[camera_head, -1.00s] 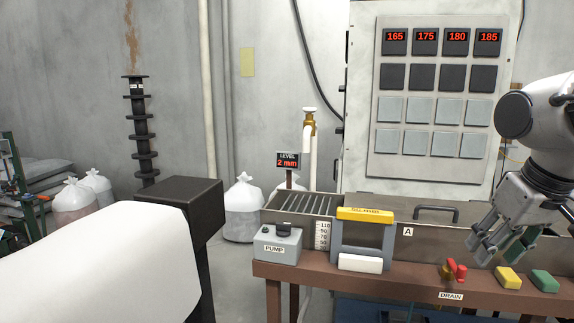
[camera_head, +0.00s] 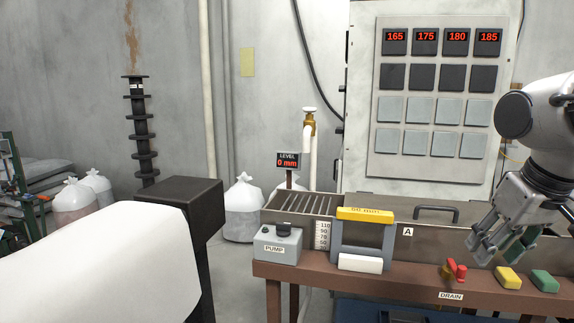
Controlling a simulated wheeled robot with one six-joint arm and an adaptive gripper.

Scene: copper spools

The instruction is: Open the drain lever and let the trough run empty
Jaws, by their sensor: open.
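The drain lever (camera_head: 456,271), red with a brass valve body, stands on the front ledge of the brown bench above the DRAIN label (camera_head: 451,296). The metal trough (camera_head: 385,238) runs behind the ledge. The level display (camera_head: 288,162) on its post reads 0 mm. My gripper (camera_head: 482,252) is at the right, above and right of the lever. Its fingers are apart and it holds nothing that I can see. It appears clear of the lever. The inside of the trough is mostly hidden by its front wall and cover.
A pump box (camera_head: 277,244) and a yellow-topped gauge frame (camera_head: 364,215) stand left of the lever. Yellow (camera_head: 508,278) and green (camera_head: 545,281) blocks lie to its right. A panel with red readouts (camera_head: 441,42) stands behind. A white roll (camera_head: 100,262) fills the left foreground.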

